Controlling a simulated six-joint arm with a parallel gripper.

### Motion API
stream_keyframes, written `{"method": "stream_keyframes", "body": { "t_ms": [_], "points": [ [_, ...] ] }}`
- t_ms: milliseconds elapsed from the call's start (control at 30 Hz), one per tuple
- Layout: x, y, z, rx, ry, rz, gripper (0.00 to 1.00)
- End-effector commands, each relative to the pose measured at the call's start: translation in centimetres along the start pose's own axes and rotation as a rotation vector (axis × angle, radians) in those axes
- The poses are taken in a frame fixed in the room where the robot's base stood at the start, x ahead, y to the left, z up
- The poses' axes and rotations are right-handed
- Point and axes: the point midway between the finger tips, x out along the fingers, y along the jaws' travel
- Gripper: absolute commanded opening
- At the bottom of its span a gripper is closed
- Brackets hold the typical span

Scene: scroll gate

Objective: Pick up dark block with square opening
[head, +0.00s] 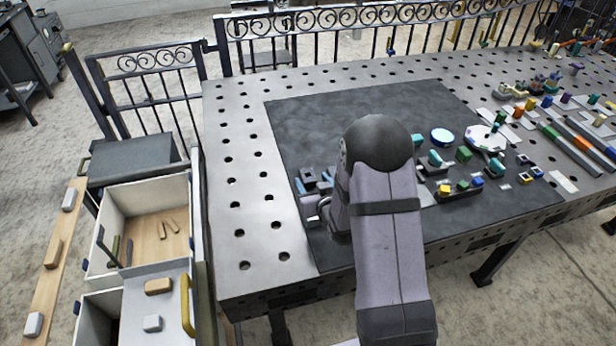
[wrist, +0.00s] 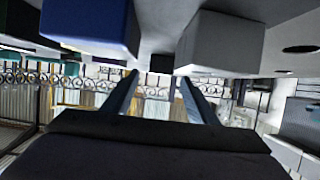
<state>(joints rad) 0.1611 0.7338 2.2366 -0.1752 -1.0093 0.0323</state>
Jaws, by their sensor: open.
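My gripper (wrist: 160,82) is open in the wrist view, its two dark fingers apart with nothing held between them. A small dark block (wrist: 162,63) shows beyond the fingertips, between a blue block (wrist: 90,25) and a grey block (wrist: 222,42). I cannot tell from this angle whether it has a square opening. In the head view my arm covers the middle of the dark mat (head: 300,125), and the fingers cannot be made out. Small dark-blue blocks (head: 308,178) sit on the mat just left of the arm.
The perforated metal table (head: 235,150) is bare along its left side. Right of my arm are a green block (head: 464,154), a round white dish (head: 485,138) and several small coloured blocks. Open drawers (head: 140,225) stand left of the table. A scrollwork railing (head: 350,20) runs behind.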

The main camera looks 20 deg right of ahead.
Motion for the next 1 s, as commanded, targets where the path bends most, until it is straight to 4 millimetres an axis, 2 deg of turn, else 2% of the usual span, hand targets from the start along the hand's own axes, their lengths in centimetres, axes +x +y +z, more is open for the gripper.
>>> {"method": "stream_keyframes", "body": {
  "t_ms": [300, 667, 900, 1000],
  "points": [
    [3.0, -0.1, 0.1, -0.001, -0.001, -0.001, 0.53],
    [3.6, 0.0, 0.1, 0.000, 0.000, -0.001, 0.53],
    [3.6, 0.0, 0.1, 0.000, 0.000, -0.001, 0.00],
    [3.6, 0.0, -0.1, -0.001, 0.006, -0.001, 0.00]
  ]
}}
